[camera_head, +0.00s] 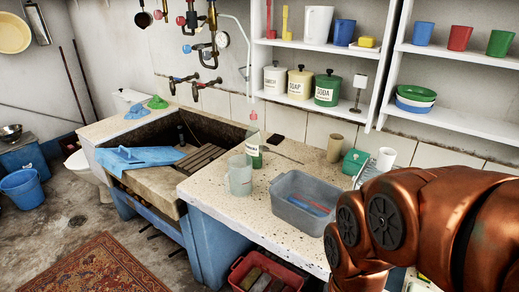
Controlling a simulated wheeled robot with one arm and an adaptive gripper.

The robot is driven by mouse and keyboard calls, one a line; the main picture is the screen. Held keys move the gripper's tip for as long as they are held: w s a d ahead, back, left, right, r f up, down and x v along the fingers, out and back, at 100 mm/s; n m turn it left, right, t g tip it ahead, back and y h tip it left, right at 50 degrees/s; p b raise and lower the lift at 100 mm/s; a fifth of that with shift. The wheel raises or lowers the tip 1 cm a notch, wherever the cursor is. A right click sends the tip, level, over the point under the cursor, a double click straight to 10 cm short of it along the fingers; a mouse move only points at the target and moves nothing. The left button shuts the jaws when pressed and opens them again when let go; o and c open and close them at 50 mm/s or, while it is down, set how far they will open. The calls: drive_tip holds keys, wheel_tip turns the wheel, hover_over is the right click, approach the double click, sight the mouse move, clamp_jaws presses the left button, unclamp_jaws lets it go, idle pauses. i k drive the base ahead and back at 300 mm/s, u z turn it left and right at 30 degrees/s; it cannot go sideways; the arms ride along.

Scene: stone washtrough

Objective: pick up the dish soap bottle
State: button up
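The dish soap bottle (256,158) stands upright on the speckled stone counter (213,192), at the right edge of the washtrough. It is clear, with a pale red cap, a label and green low on its body. A translucent grey jug (239,176) stands just in front of it to the left and may hide part of its lower side. My copper-coloured arm fills the lower right of the picture. My gripper is not in view, so its state does not show.
A grey basin (294,216) with coloured items stands right of the jug. A tan cup (334,149), green box (353,162) and dish rack (366,174) stand farther right. The stone trough (162,192) lies left, with a blue cloth (137,159). Shelves hang above.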

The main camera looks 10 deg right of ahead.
sight(254, 138)
drive_tip(key=z, duration=0.45)
drive_tip(key=k, duration=0.2)
drive_tip(key=u, duration=1.05)
drive_tip(key=i, duration=1)
drive_tip(key=z, duration=0.1)
